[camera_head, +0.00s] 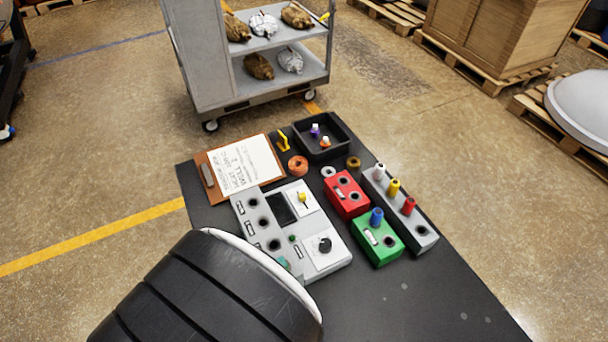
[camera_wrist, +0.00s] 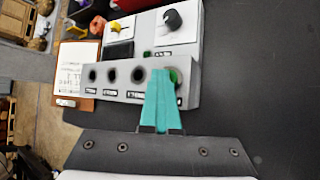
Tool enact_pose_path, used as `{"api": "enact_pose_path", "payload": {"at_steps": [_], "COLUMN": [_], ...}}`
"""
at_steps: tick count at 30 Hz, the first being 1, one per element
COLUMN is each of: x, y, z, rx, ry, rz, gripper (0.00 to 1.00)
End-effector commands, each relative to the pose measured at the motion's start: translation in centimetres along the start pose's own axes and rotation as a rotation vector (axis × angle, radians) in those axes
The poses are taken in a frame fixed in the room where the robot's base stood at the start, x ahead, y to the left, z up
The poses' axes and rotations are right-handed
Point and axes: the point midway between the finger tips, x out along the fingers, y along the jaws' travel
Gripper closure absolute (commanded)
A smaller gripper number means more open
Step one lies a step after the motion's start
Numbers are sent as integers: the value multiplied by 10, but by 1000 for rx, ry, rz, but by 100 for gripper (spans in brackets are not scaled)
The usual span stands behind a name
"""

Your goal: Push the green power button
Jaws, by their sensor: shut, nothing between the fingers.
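The green power button (camera_wrist: 174,76) is at the right end of the row of round black sockets on the grey control panel (camera_wrist: 192,60) in the wrist view. My gripper (camera_wrist: 161,74) is shut and empty, its teal fingers together. The fingertips overlap the left part of the button in this view; I cannot tell whether they touch it. In the head view the panel (camera_head: 328,262) lies on the dark table, and a bit of my teal fingertips (camera_head: 283,263) shows at its near edge. My arm hides the rest of the gripper, and the button is not clear there.
On the panel are a black knob (camera_head: 324,244), a yellow switch (camera_head: 303,197) and a dark screen (camera_head: 281,208). Right of it sit a red box (camera_head: 346,195) and a green box (camera_head: 377,241). A clipboard (camera_head: 240,165) and black tray (camera_head: 322,136) lie behind. The table's front right is clear.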

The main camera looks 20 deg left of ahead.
Motion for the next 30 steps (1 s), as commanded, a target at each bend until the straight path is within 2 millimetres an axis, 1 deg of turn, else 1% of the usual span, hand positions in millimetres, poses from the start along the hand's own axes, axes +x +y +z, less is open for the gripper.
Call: {"api": "enact_pose_path", "payload": {"at_steps": [7, 14, 25, 30], "x": [-6, -7, -41, -48], "y": [4, 5, 30, 35], "z": [4, 5, 30, 35], "rx": [1, 0, 4, 1], "ry": [1, 1, 1, 1], "rz": [0, 0, 2, 0], "gripper": [100, 100, 100, 100]}}
